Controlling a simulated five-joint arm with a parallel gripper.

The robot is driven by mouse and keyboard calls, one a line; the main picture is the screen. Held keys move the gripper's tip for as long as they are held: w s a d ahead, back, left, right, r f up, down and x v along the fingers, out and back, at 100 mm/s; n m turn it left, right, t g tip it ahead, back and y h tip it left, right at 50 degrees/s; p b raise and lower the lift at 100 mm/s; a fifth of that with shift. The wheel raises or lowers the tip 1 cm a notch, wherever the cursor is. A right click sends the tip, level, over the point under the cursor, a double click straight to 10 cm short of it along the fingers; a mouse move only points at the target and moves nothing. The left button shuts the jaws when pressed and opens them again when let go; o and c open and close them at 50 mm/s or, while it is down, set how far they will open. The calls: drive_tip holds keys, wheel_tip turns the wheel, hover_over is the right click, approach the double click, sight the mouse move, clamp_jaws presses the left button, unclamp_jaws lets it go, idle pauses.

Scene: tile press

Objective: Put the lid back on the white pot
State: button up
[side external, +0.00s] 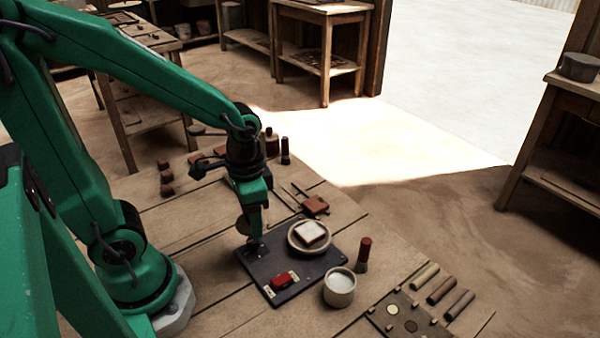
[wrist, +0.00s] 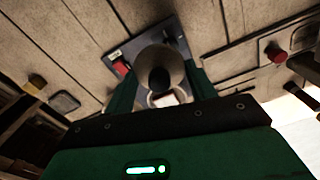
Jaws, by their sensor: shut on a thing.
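The white pot (side external: 339,290) stands open and upright at the front right corner of the dark board, with white contents showing. My gripper (side external: 254,238) points down over the board's left back part, left of the pot and apart from it. It is shut on the lid (side external: 243,226), a pale round disc. In the wrist view the lid (wrist: 172,60) shows between my green fingers (wrist: 160,82), with a dark round knob (wrist: 159,79) facing the camera. I cannot make out the pot in the wrist view; how the fingers meet the lid is partly hidden.
On the dark board (side external: 258,272) are a round dish (side external: 294,243) with a white-topped tile (side external: 311,231) and a red block (side external: 285,280). A red-handled tool (side external: 363,255) stands close behind the pot.

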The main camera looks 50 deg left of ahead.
drive_tip(key=w+d, duration=0.4)
drive_tip(key=d, duration=0.5)
drive_tip(key=w+d+r, duration=0.1)
drive_tip(key=w+d, duration=0.3)
drive_tip(key=d, duration=0.4)
drive_tip(key=shift+w+d+r, duration=0.2)
drive_tip(key=shift+w+d, duration=0.15)
drive_tip(key=shift+d, duration=0.05)
drive_tip(key=shift+f, duration=0.2)
drive_tip(key=shift+f, duration=3)
drive_tip(key=shift+f, duration=0.2)
drive_tip(key=o, duration=1.5)
drive_tip(key=shift+c, duration=0.2)
